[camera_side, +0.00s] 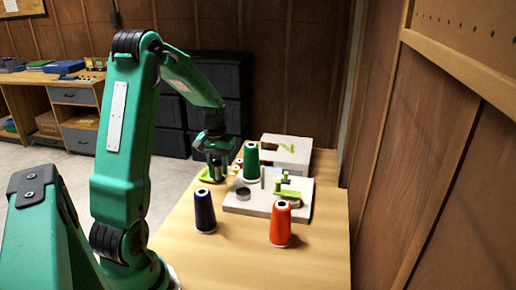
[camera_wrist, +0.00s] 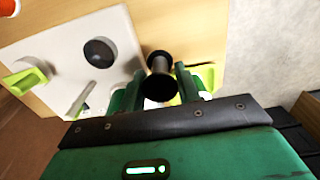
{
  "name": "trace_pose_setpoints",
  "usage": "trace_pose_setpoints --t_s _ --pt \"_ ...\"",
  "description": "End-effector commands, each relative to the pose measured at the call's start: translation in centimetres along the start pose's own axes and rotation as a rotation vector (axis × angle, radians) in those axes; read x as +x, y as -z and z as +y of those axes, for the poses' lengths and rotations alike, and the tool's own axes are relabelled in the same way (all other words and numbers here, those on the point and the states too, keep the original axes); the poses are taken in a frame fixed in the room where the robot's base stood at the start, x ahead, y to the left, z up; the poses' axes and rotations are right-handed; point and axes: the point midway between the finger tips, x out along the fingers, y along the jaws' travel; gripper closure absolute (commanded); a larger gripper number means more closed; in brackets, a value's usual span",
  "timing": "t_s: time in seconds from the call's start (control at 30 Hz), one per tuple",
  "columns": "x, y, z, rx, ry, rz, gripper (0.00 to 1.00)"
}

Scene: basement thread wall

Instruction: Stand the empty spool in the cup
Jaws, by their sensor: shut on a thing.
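My gripper (camera_side: 216,168) hangs over the far left part of the wooden table, left of the pale board. In the wrist view my gripper (camera_wrist: 160,88) is shut on a black empty spool (camera_wrist: 160,66), with a green finger on each side and its flanged end toward the camera. In the side view the spool is mostly hidden by the fingers. The small dark round cup (camera_side: 243,193) sits on the pale board's left part, right of and nearer than my gripper. The cup also shows in the wrist view (camera_wrist: 99,52), to the left of the spool and apart from it.
A navy cone (camera_side: 205,212) and an orange cone (camera_side: 281,225) stand on the table in front of the pale board (camera_side: 255,208). A green cone (camera_side: 251,162) stands behind the cup. A lime-green fixture (camera_side: 290,193) is on the board's right. A wooden wall bounds the right side.

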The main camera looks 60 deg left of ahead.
Motion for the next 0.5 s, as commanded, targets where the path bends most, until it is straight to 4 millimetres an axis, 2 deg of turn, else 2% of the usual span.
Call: trace_pose_setpoints --t_s 0.03,0.3,0.5 --pt "-0.5 -0.1 1.1 0.007 0.0 0.004 0.8" --pt "-3.0 -1.6 6.5 0.006 -0.001 0.003 0.8" --pt "-4.0 -2.5 8.7 0.002 0.0 0.002 0.8"
